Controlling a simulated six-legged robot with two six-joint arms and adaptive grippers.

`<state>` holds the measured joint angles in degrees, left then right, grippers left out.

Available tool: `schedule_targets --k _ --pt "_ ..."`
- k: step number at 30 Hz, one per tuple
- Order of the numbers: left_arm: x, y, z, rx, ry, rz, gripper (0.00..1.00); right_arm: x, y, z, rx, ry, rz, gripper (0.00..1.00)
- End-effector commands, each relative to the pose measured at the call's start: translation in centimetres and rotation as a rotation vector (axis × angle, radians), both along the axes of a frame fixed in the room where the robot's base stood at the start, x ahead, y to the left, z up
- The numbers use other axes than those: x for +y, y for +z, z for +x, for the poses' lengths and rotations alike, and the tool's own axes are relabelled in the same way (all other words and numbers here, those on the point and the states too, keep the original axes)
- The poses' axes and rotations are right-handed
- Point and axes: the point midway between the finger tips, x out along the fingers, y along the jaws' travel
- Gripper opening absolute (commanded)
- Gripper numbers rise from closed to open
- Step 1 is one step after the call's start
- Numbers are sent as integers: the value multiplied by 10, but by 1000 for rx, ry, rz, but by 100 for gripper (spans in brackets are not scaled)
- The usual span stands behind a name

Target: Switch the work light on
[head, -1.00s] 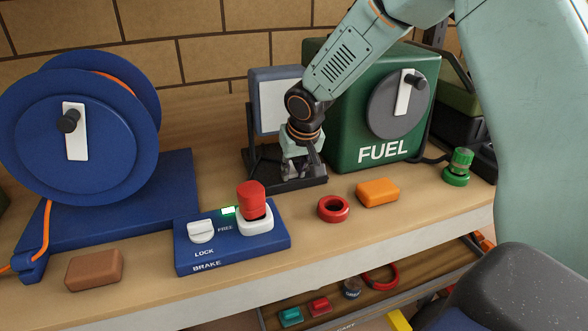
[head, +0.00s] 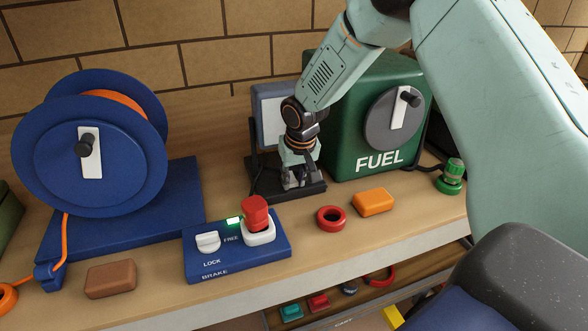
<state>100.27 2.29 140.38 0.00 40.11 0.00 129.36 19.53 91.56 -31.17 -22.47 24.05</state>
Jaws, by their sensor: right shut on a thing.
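The work light (head: 269,112) is a grey-framed panel on a black stand, between the blue reel and the green fuel box. Its pale face looks unlit, and my right arm hides part of it. My right gripper (head: 300,182) points down at the front of the light's black base (head: 262,190). Its fingers are shut on a small part there, most likely the light's switch, which the fingers hide. My left gripper is out of view.
A blue reel (head: 70,185) stands left. The brake box (head: 205,265) with a red knob (head: 256,212) is in front. A red ring (head: 331,219), an orange block (head: 374,202) and the fuel box (head: 352,135) are close by on the right.

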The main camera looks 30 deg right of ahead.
Motion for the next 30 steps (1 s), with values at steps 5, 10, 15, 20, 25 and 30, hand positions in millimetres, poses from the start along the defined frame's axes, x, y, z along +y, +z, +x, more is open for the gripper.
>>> schedule_targets --k 5,10,15,20,25,30 --pt "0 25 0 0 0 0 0 -1 6 1 48 -1 8 0" --pt "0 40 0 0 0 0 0 -2 7 4 113 -1 23 0" --pt "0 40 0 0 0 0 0 -2 6 6 167 0 40 0" --pt "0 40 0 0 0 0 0 -1 6 6 183 3 47 0" --pt "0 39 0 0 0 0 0 -1 6 6 183 3 47 0" --pt "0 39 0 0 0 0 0 -1 6 6 182 2 47 34"
